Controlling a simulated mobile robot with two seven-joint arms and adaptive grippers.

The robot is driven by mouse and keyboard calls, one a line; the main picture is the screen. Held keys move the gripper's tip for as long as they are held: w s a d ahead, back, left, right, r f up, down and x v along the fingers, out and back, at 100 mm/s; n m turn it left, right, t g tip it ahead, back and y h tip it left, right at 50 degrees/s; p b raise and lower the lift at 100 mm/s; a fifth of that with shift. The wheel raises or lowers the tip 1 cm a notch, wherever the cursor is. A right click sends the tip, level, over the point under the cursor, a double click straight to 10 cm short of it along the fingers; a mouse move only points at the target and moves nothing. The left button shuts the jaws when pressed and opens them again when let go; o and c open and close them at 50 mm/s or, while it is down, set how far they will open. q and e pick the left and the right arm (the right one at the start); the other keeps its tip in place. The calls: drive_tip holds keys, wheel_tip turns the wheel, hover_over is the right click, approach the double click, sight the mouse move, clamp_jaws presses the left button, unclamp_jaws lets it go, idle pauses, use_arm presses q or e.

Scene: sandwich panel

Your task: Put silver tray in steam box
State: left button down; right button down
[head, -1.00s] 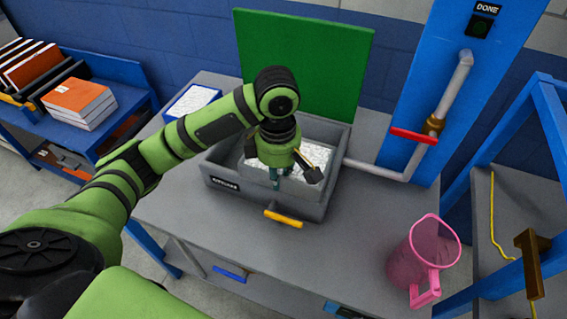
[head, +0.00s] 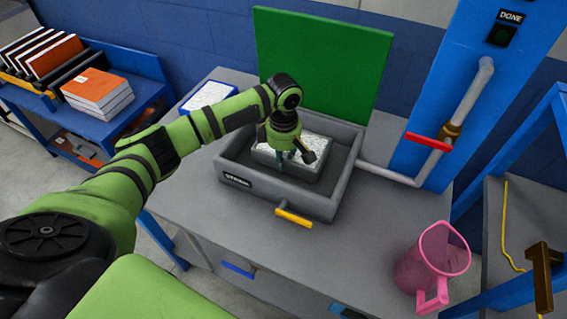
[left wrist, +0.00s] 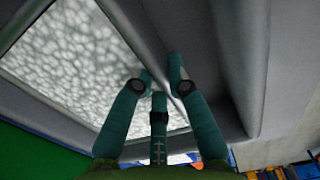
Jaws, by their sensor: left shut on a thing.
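The silver tray (head: 312,148), with a bright mottled inside, sits within the grey steam box (head: 330,205). The box stands open on the table with its green lid (head: 325,62) upright behind it. My left gripper (head: 289,156) reaches down over the tray's front edge. In the left wrist view the teal fingers (left wrist: 160,85) are shut on the tray's rim, and the mottled inside of the tray (left wrist: 80,55) fills the upper left. Whether the tray touches the box floor is hidden. My right gripper is not in view.
A pink pitcher (head: 432,262) stands at the table's front right. A pipe with a red valve handle (head: 428,141) runs along the blue panel at the right. A blue shelf with books (head: 97,92) is at the left. Table space right of the box is clear.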

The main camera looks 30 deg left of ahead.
use_arm(q)
drive_tip(key=shift+f, duration=1.1)
drive_tip(key=c, duration=1.2)
unclamp_jaws()
drive_tip(key=shift+f, duration=0.2)
drive_tip(key=shift+r, duration=0.15)
wheel_tip(320, 180, up, 12)
drive_tip(key=shift+r+b, duration=0.1)
drive_tip(key=shift+b, duration=0.3)
